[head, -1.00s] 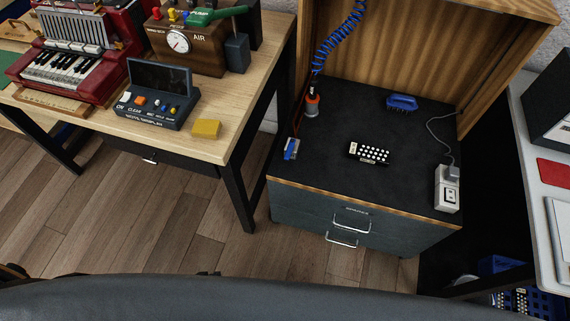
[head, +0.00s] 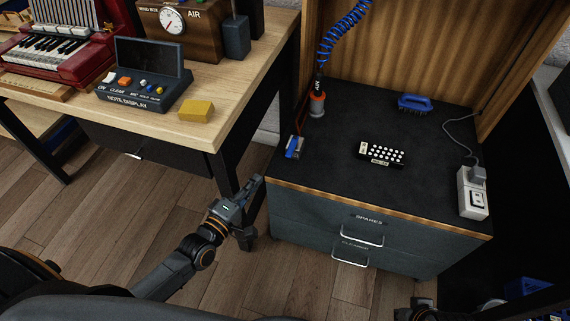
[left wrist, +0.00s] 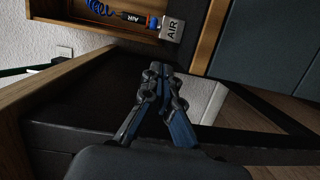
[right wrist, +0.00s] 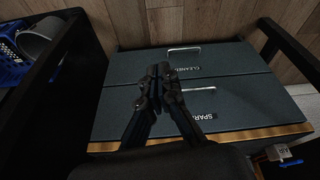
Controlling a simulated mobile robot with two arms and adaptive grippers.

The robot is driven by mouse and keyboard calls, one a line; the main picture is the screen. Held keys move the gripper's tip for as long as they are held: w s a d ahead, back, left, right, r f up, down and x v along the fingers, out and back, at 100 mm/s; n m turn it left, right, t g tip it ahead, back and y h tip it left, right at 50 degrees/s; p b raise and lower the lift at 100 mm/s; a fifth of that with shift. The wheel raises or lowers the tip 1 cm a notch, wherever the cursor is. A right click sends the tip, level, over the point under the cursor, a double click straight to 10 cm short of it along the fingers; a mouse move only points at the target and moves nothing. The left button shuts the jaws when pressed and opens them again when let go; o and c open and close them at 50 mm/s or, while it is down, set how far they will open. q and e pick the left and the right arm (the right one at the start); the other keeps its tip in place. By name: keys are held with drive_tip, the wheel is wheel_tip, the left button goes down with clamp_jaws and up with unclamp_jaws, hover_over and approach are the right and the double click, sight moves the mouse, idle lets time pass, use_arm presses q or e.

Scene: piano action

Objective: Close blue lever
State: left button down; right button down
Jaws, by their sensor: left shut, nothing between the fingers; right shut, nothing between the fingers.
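The blue lever (head: 296,143) is on a small valve at the front left corner of the dark cabinet top. In the right wrist view, a blue part (right wrist: 291,163) shows beside the AIR label at the lower right. My right gripper (right wrist: 160,70) is shut and empty, over the drawer fronts.
The workbench (head: 225,105) with a yellow sponge (head: 196,111) stands left. Drawer handles (head: 361,238) stick out in front.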

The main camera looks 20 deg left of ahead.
sight(292, 146)
use_arm(q)
drive_tip(key=shift+w+d+r, duration=0.1)
drive_tip(key=shift+d+r, duration=0.2)
drive_tip(key=shift+r, duration=0.35)
use_arm(e)
drive_tip(key=shift+s+d+r, duration=0.1)
drive_tip(key=shift+s+r, duration=0.1)
drive_tip(key=shift+r, duration=0.25)
